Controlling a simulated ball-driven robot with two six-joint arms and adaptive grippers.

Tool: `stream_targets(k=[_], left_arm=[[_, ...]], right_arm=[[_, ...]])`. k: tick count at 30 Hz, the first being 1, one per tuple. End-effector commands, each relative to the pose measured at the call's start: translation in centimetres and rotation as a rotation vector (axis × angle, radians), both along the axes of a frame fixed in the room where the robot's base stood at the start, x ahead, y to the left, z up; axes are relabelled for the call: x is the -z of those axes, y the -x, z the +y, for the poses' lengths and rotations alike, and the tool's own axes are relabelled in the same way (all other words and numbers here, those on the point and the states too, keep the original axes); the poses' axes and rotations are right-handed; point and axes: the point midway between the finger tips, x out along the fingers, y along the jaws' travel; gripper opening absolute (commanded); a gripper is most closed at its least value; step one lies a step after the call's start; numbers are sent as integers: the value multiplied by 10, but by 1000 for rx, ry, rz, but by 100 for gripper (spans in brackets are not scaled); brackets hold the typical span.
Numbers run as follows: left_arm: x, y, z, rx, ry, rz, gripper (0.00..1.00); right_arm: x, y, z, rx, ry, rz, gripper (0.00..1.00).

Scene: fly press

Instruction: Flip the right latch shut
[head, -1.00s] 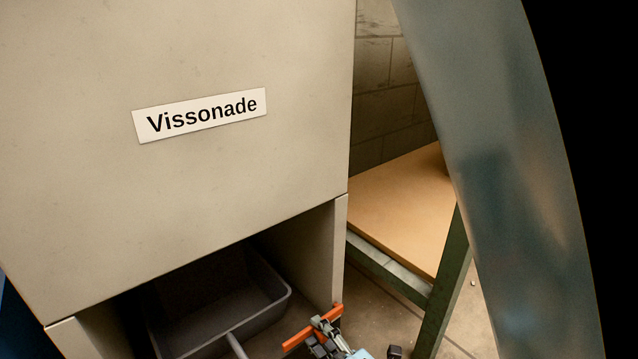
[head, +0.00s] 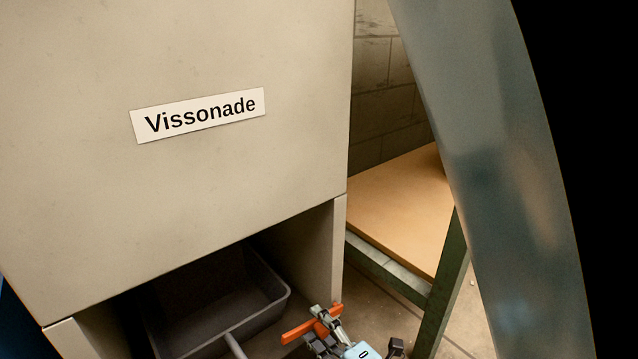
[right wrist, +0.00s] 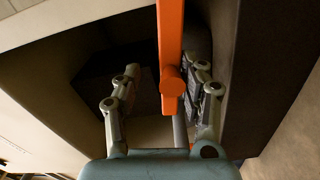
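An orange bar-shaped latch (head: 304,330) shows at the bottom of the head view, near the right lower corner of the beige cabinet. My right gripper (head: 327,322) is at the latch and covers part of it. In the right wrist view the orange latch (right wrist: 170,35) runs down from the top edge, with a round boss on it, between the two spread fingers of my right gripper (right wrist: 166,75). The latch lies nearer the right finger; I cannot tell whether they touch. My left gripper is not in view.
The beige cabinet (head: 230,190) with a "Vissonade" sign (head: 198,114) fills the left. A dark grey bin (head: 265,318) sits in its lower opening. A wooden-topped bench (head: 395,210) with green legs stands behind, right. A large curved grey metal part (head: 490,170) blocks the right side.

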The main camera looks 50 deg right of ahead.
Motion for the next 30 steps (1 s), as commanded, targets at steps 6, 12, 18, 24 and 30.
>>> stream_targets(k=[6,12,18,24,30], left_arm=[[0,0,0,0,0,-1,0],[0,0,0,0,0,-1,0],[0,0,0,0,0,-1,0],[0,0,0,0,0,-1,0],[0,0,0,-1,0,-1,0]], right_arm=[[-36,1,1,-2,-1,-2,41],[-62,1,1,-2,-2,0,41],[-71,1,2,-2,-3,2,41],[-72,0,2,-2,-3,3,41],[-77,-1,4,-7,-18,-15,41]])
